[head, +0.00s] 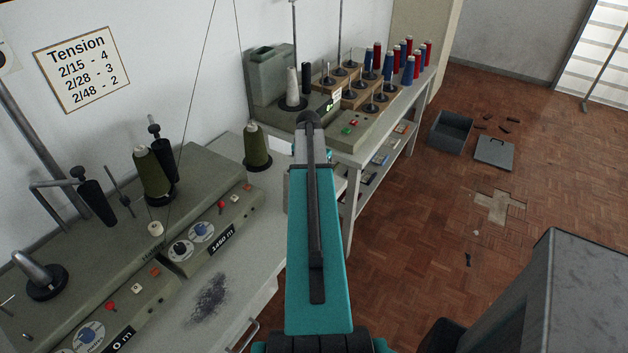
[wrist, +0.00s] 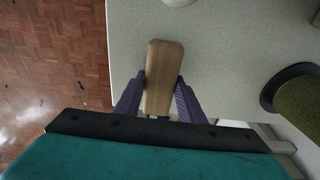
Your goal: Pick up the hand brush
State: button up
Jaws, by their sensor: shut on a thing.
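The hand brush (wrist: 166,55) shows in the wrist view as a pale wooden handle with a rounded end, over the light grey table top (wrist: 230,40). My gripper (wrist: 160,80) is shut on it, with one purple-grey finger on each side of the wood. The brush's near end and any bristles are hidden by my gripper and wrist. I cannot tell whether the brush touches the table or hangs just above it. In the head view my teal arm covers the gripper and the brush.
An olive thread cone (head: 257,147) stands on the table close to the gripper, also at right in the wrist view (wrist: 298,97). Winding machines (head: 190,215) stand at left, with dark lint (head: 209,298) in front. A rack of spools (head: 365,90) is behind. Parquet floor lies right.

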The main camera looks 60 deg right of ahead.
jog(key=shift+r, duration=0.1)
jog(key=shift+r+b, duration=1.2)
jog(key=shift+r, duration=3.75)
